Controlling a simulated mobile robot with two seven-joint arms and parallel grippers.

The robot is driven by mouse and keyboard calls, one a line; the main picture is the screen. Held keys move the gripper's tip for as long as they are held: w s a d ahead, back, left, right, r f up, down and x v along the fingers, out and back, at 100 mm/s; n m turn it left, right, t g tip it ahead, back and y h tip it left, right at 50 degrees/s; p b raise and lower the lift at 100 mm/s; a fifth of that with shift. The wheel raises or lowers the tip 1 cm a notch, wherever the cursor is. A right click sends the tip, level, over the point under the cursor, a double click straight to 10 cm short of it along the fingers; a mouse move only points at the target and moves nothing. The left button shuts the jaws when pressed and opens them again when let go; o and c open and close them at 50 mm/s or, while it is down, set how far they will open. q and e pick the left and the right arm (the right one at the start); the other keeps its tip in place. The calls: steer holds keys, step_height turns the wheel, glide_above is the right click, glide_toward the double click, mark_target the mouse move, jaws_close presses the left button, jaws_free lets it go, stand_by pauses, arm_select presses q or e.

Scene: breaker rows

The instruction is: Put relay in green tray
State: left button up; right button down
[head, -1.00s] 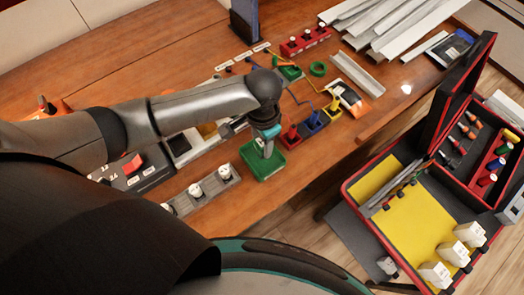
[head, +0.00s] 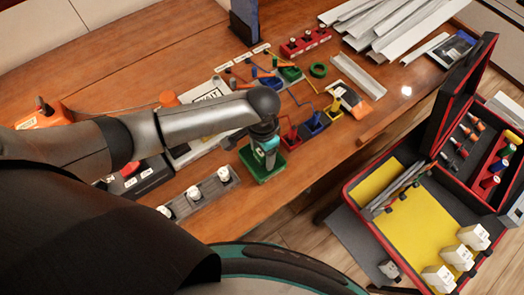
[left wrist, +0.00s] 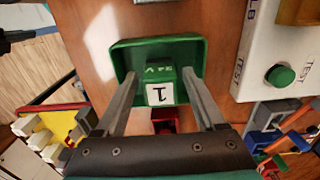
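The green tray (head: 279,171) lies on the wooden bench under my left gripper (head: 266,163). It also shows in the left wrist view (left wrist: 192,52). The relay, a green block (left wrist: 159,74) with a white face marked 1, is in the tray between the fingers of my left gripper (left wrist: 160,76). The fingers stand apart, with narrow gaps seeming to show on both sides of the relay. In the head view the arm and gripper hide the relay. My right gripper is not in view.
A grey rail (head: 205,197) with white knobs lies left of the tray. Red, blue and yellow blocks (head: 291,138) stand just behind it. An open red-edged case (head: 420,225) holds white blocks at the right. A white test box (left wrist: 260,45) with a green button is near.

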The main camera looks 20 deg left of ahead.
arm_select(q)
step_height(320, 180, up, 12)
steer(key=p, duration=0.3)
steer(key=shift+r, duration=0.2)
stand_by(0.4)
